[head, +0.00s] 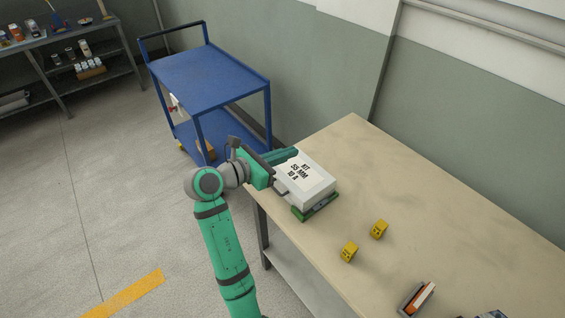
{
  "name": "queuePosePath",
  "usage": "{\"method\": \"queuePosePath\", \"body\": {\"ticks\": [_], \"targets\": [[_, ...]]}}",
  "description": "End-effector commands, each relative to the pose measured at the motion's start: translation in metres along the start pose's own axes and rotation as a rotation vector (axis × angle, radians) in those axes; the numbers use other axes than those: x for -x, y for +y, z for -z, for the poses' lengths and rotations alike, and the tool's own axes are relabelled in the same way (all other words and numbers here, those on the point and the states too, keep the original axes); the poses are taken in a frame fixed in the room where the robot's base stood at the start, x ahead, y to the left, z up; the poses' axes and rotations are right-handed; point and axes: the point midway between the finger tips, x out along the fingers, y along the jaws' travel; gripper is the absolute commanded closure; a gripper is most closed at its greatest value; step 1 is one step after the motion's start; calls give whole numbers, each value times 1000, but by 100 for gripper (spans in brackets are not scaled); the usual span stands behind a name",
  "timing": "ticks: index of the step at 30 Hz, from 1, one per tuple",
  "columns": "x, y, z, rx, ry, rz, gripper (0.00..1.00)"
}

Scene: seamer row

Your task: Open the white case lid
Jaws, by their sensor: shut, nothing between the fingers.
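The white case (313,187) lies on the near left corner of the table, with black lettering on its top face. Its lid looks closed. A green piece (318,208) shows under its front edge. My gripper (289,157) is at the left side of the case, close to its upper left edge. It is shut, with nothing seen held in it. Whether the fingers touch the lid cannot be told. The case's left side is partly hidden by my gripper.
The wooden table (430,220) has two yellow blocks (379,229) right of the case and an orange and white item in a dark holder (417,298) at the front. A blue cart (210,80) stands behind. A shelf (95,50) is at the far left. The table's back half is clear.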

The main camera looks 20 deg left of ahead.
Motion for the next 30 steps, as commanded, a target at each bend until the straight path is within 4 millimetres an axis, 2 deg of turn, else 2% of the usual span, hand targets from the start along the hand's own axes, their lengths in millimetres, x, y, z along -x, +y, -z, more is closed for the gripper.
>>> {"method": "queuePosePath", "body": {"ticks": [16, 30], "targets": [[8, 7, 2, 2, -1, -13, 100], [4, 4, 1, 1, -1, -7, 100]]}}
